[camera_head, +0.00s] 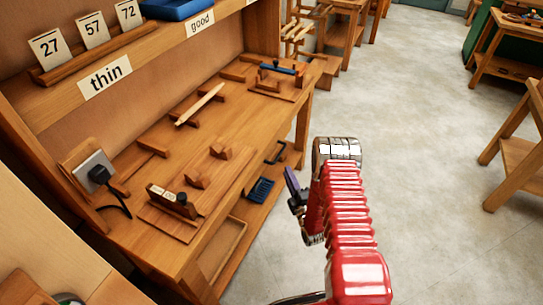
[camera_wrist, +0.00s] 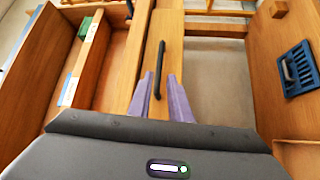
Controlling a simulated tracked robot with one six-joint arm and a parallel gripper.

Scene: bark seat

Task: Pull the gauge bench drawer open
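A black bar handle (camera_wrist: 158,70) on a narrow wooden front (camera_wrist: 166,28) shows in the wrist view. In the head view a dark handle (camera_head: 276,152) sits at the front of the gauge bench (camera_head: 243,160); I cannot tell if it is the same one. My gripper (camera_wrist: 162,84) has purple fingers, spread with the handle's near end between them and wood visible on both sides. I cannot tell if they touch it. In the head view my gripper (camera_head: 292,184) is right of the bench front. How far the drawer stands open is unclear.
A blue slotted tray (camera_head: 260,189) lies low under the bench; it also shows in the wrist view (camera_wrist: 298,68). Left in the wrist view, a wooden compartment holds a green item (camera_wrist: 85,28). Open grey floor (camera_head: 415,130) lies right of my arm.

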